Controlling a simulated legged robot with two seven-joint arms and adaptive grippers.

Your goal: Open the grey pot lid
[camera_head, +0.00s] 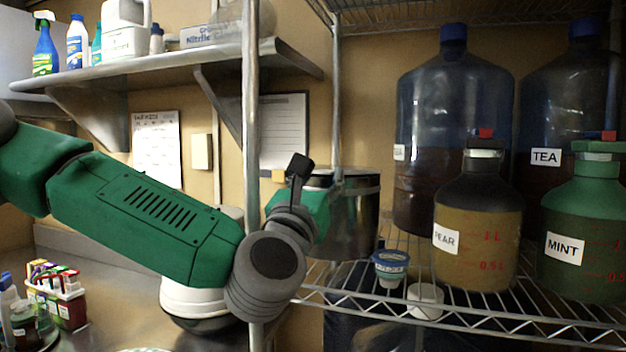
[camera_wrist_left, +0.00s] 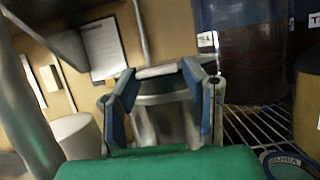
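A shiny grey metal pot (camera_head: 357,222) stands on the wire rack in the head view. Its lid (camera_head: 362,182) appears to be on, with its left part hidden behind my left arm. In the left wrist view the pot (camera_wrist_left: 165,122) is straight ahead, its pale lid edge (camera_wrist_left: 158,71) showing between the fingertips. My left gripper (camera_wrist_left: 159,68) is open, its blue-padded fingers spread on either side of the pot in that view. I cannot tell whether they touch it. In the head view the fingers are mostly hidden behind my wrist. My right gripper is out of view.
A metal post (camera_head: 251,120) rises beside my left wrist. Right of the pot are a PEAR bottle (camera_head: 478,235), a MINT bottle (camera_head: 585,215) and large blue-capped jugs (camera_head: 450,100). A small blue-white tub (camera_head: 391,268) and a white cup (camera_head: 425,300) sit in front.

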